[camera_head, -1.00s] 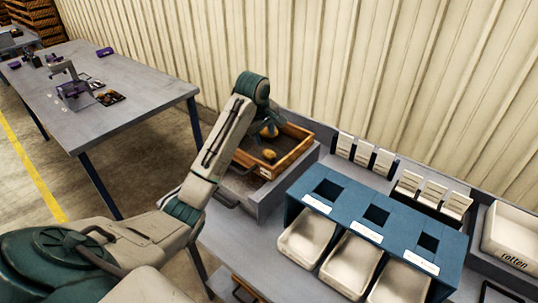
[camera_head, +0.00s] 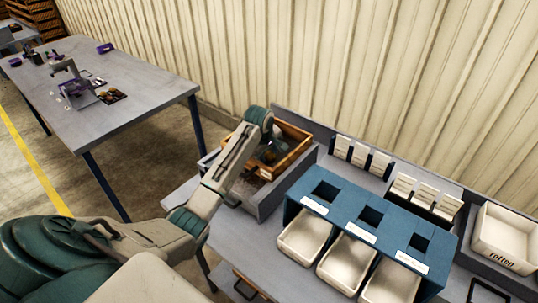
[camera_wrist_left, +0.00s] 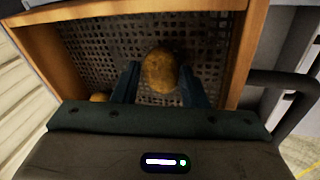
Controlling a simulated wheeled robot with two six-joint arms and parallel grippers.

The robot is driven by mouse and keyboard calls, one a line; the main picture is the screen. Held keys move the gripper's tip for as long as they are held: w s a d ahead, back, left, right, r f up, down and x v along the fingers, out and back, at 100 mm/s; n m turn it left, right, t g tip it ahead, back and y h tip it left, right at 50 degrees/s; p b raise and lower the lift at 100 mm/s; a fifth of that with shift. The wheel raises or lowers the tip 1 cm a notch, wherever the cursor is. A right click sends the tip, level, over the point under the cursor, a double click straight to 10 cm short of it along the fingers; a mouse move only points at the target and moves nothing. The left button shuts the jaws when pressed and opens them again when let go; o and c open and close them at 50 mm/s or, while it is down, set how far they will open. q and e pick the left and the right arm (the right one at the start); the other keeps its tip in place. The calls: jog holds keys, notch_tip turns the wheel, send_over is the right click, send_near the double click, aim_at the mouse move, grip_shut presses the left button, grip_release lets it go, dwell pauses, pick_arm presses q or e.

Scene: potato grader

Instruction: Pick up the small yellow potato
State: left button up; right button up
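A yellow-brown potato (camera_wrist_left: 159,72) lies on the perforated dark floor of the wooden crate, seen in the left wrist view. My left gripper (camera_wrist_left: 159,88) is open, with one finger on each side of this potato. Gaps seem to show beside it; contact is not clear. A second yellowish potato (camera_wrist_left: 99,97) is partly hidden at the lower left, outside the fingers. Which of the two is smaller cannot be told. In the head view my left gripper (camera_head: 266,154) is down inside the crate (camera_head: 294,159), and the arm hides the potatoes. My right gripper is not in view.
The crate walls stand close around my left gripper. Right of the crate is a blue stand (camera_head: 330,212) with square openings and several pale trays (camera_head: 306,238) in front. A white bin marked "rotten" (camera_head: 506,236) stands at the far right.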

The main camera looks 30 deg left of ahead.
pick_arm(q)
jog(key=c, duration=0.7)
jog(key=shift+r, duration=0.15)
